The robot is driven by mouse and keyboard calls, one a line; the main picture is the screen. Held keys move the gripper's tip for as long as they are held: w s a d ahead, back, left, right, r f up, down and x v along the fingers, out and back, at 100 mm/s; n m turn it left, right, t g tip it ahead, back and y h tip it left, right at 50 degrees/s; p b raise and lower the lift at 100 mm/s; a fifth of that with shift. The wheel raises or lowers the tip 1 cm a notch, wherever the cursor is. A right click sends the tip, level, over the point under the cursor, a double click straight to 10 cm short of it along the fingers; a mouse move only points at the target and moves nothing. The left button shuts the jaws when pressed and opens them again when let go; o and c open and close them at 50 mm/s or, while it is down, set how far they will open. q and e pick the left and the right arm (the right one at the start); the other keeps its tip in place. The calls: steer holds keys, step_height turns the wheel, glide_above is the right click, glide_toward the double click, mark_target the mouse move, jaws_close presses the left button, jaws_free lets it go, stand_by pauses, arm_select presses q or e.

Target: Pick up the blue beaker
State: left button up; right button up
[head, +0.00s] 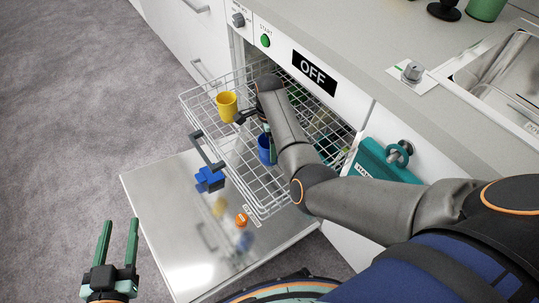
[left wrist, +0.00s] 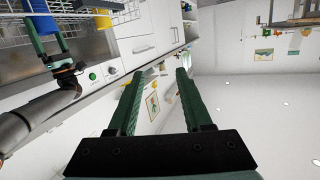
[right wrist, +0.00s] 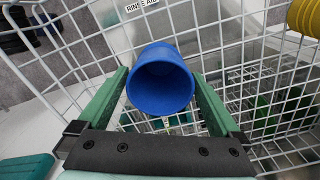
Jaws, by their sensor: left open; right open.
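The blue beaker (head: 266,150) is in the wire dishwasher rack, partly hidden by my right arm in the head view. In the right wrist view the blue beaker (right wrist: 160,82) shows its open mouth between the fingers of my right gripper (right wrist: 160,75), which is open with gaps on both sides. The left wrist view also shows the blue beaker (left wrist: 44,25) by the right gripper's green fingers. My left gripper (head: 119,224) is open and empty, low at the left of the head view, away from the rack.
A yellow beaker (head: 227,105) stands in the rack's left part. The pulled-out wire rack (head: 190,96) surrounds the blue beaker. The counter (head: 345,55) is behind.

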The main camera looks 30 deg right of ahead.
arm_select(q)
steer(key=r, duration=0.1)
steer(key=r+t, duration=0.1)
steer(key=r, duration=0.1)
steer(key=r+m+t+h, duration=0.1)
steer(key=r, duration=0.1)
steer(key=shift+w+d+r+b, duration=0.1)
steer(key=shift+w+b, duration=0.2)
steer(key=shift+w, duration=0.05)
arm_select(e)
step_height(320, 180, down, 2)
steer(key=c, duration=1)
steer(key=shift+c, duration=0.4)
steer(key=shift+r, duration=0.15)
